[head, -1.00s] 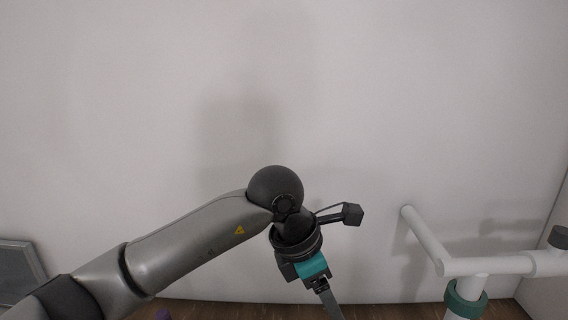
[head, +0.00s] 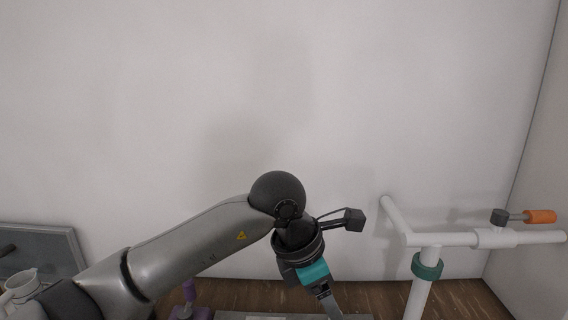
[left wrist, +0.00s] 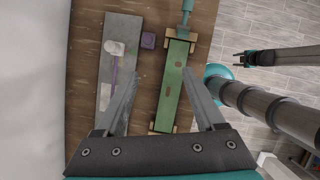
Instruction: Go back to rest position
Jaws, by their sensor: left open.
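My left arm comes in from the left in the head view, and its gripper (head: 331,301) points down at the lower edge, partly cut off. In the left wrist view the two fingers (left wrist: 166,95) are spread wide apart with nothing between their tips. Below them lie a grey tray (left wrist: 122,32) with a white and purple object on it, and a green board (left wrist: 173,90). The fingers appear to be above these things, not touching them. Another gripper (left wrist: 246,58), with dark fingers on a dark arm, shows at the right; its fingertips look apart.
A white pipe rack (head: 455,239) with a teal collar and an orange-ended handle (head: 540,216) stands at the right. A white jug (head: 20,284) and a grey panel (head: 50,248) are at the far left. The wall is behind; a wooden surface (head: 390,293) lies below.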

